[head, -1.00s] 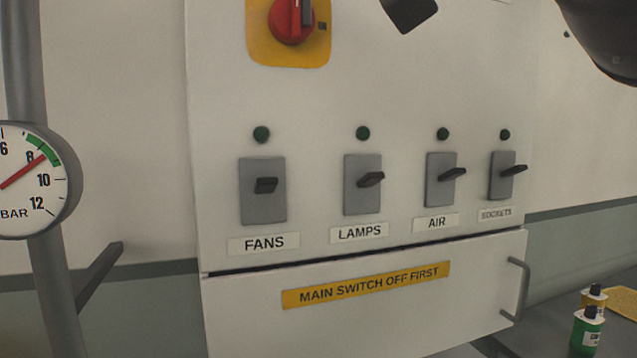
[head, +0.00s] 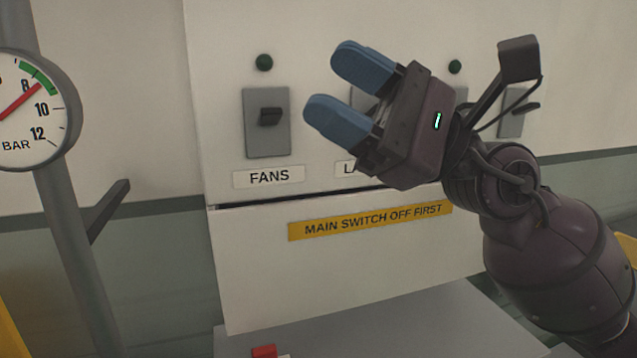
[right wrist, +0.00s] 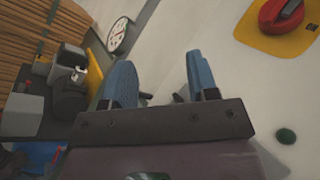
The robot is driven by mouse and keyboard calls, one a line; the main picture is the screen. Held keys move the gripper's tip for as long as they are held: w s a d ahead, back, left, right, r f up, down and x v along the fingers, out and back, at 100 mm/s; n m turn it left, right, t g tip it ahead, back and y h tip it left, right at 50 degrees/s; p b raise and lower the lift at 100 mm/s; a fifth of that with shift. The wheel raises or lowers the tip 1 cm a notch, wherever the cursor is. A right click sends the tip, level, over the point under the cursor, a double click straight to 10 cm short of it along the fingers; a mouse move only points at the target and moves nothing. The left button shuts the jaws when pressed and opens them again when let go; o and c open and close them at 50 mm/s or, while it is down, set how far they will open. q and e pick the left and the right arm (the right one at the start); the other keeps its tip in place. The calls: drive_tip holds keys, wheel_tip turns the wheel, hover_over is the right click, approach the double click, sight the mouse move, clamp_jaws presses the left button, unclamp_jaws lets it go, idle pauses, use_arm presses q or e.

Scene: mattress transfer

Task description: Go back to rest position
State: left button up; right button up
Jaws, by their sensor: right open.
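My right gripper (head: 338,92) is in front of the white switch panel, its arm coming in from the lower right. Its two blue fingers are apart with nothing between them, and they point up and left. It hides most of the LAMPS switch and the AIR switch. In the right wrist view the open fingers (right wrist: 160,85) also show empty. My left gripper is not in view.
A pressure gauge (head: 30,110) on a grey pipe with a dark lever (head: 108,210) stands at the left. Below the panel is a grey surface (head: 400,325) with a red item (head: 264,351) at its front. The panel carries a yellow warning label (head: 370,221).

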drive_tip(key=w+d+f+m+t+h, duration=0.4)
drive_tip(key=d+f+m+t+h, duration=0.2)
drive_tip(key=m+t, duration=0.85)
drive_tip(key=w+d+f+m+t+h, duration=0.55)
drive_tip(key=m+t, duration=0.45)
drive_tip(key=m, duration=1)
drive_tip(key=s+d+f+m+g+h, duration=0.1)
drive_tip(key=d+f+m+g+h, duration=0.2)
drive_tip(key=d+f+m+h, duration=0.5)
drive_tip(key=s+d+f+m+g+h, duration=0.1)
drive_tip(key=d+f+m+g+h, duration=0.2)
drive_tip(key=f+m+h, duration=0.6)
drive_tip(key=s+d+f+m+g+y, duration=0.15)
drive_tip(key=s+f+m+g, duration=0.3)
drive_tip(key=f, duration=0.45)
drive_tip(key=s+d+f+m+g, duration=0.3)
drive_tip(key=s+f, duration=0.3)
drive_tip(key=f, duration=0.3)
drive_tip(key=s+a+f+m+g+y, duration=0.1)
drive_tip(key=s+f+m+g, duration=0.1)
drive_tip(key=s+f+g, duration=0.45)
drive_tip(key=s+a+f+m+g+y, duration=0.1)
drive_tip(key=s+f+m, duration=0.25)
drive_tip(key=s, duration=0.55)
drive_tip(key=w+f+n+t+y, duration=0.1)
drive_tip(key=w+f+t, duration=0.6)
drive_tip(key=f, duration=0.3)
drive_tip(key=shift+d+t, duration=0.2)
drive_tip(key=shift+t, duration=0.15)
